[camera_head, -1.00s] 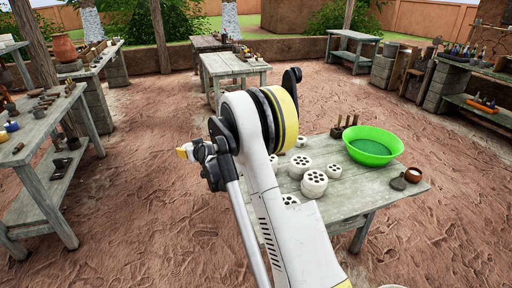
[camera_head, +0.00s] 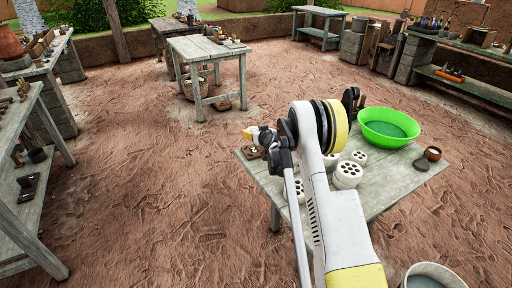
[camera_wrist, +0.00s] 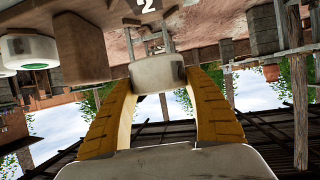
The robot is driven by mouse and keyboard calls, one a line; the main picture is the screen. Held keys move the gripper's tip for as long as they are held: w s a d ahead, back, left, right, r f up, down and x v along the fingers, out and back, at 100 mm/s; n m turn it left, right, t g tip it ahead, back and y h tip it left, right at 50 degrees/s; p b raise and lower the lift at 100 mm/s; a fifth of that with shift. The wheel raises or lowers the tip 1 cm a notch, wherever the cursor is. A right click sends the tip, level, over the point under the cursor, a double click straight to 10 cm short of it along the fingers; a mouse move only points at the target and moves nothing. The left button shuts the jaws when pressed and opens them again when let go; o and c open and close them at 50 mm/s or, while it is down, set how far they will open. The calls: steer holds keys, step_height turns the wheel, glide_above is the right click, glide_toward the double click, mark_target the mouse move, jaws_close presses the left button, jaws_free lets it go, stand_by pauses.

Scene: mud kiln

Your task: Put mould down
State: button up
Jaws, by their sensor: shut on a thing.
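My gripper (camera_head: 250,132) shows its yellow fingers above the far left corner of the grey wooden table (camera_head: 402,183) in the head view. In the wrist view its two orange-yellow fingers (camera_wrist: 157,90) close on a pale, stained block (camera_wrist: 157,73). I take this block to be the mould, or part of it; its full shape cannot be told. A small brown piece with pale marks (camera_head: 255,152) shows just below the gripper at the table corner. Whether it touches the held thing is unclear.
White cylinders with holes (camera_head: 347,175) stand on the table, partly behind my arm. A green bowl (camera_head: 388,128) and a small brown pot (camera_head: 432,153) sit farther right. A pale bucket (camera_head: 433,276) is at the bottom edge. Another table (camera_head: 208,47) stands behind; open dirt lies left.

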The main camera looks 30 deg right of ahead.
mark_target(254, 150)
step_height(254, 150, down, 7)
steer(key=b, duration=0.2)
steer(key=shift+b, duration=0.3)
steer(key=shift+r, duration=0.15)
steer(key=o, duration=1.3)
steer(key=shift+o, duration=0.2)
